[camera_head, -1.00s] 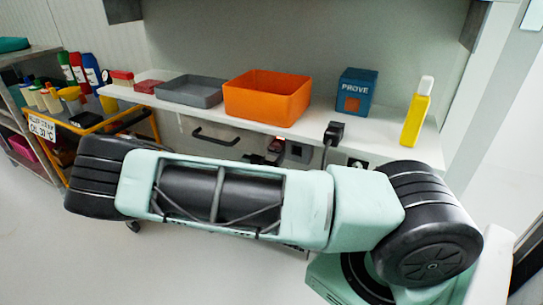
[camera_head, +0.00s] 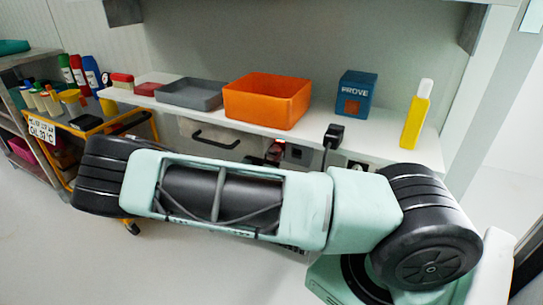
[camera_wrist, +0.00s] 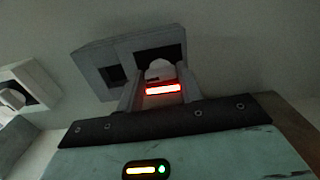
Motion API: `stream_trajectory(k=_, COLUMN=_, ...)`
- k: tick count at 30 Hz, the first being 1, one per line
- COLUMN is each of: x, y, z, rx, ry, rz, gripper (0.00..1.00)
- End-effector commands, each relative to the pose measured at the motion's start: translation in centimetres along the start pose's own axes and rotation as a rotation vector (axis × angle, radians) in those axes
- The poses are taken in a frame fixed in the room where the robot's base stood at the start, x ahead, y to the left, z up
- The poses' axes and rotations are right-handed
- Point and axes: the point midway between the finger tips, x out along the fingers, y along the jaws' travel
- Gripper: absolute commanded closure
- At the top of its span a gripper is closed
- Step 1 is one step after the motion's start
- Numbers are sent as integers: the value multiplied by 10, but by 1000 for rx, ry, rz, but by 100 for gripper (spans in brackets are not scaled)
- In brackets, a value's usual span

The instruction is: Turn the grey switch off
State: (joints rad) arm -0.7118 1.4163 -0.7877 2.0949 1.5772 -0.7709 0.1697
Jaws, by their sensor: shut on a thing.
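The grey switch (camera_wrist: 100,62) is a grey box on the wall in the wrist view, with two dark recesses. A pale piece (camera_wrist: 159,70) shows in the right recess, with a bright red lit strip (camera_wrist: 163,89) just in front of it. My gripper (camera_wrist: 160,80) reaches up to this recess, one finger on each side, and is shut on the switch part there. The exact contact is partly hidden in shadow. In the head view, a small grey box (camera_head: 298,153) with a dark red patch beside it shows under the shelf; my arm hides the gripper.
A white shelf (camera_head: 330,132) above holds an orange bin (camera_head: 268,99), a grey tray (camera_head: 190,93), a blue box (camera_head: 356,92) and a yellow bottle (camera_head: 417,115). A black plug (camera_head: 333,135) hangs at its edge. A yellow-framed cart (camera_head: 60,146) stands left. A white socket (camera_wrist: 30,85) is left of the switch.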

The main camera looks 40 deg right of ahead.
Motion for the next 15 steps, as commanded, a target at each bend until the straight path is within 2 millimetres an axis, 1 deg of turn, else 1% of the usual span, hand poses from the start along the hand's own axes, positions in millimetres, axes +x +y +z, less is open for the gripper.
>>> stream_trajectory(k=8, x=0, y=1, z=-1, rx=-172, ry=-4, rz=1, gripper=86)
stream_trajectory(k=15, x=0, y=2, z=-1, rx=-398, ry=-4, rz=0, gripper=86)
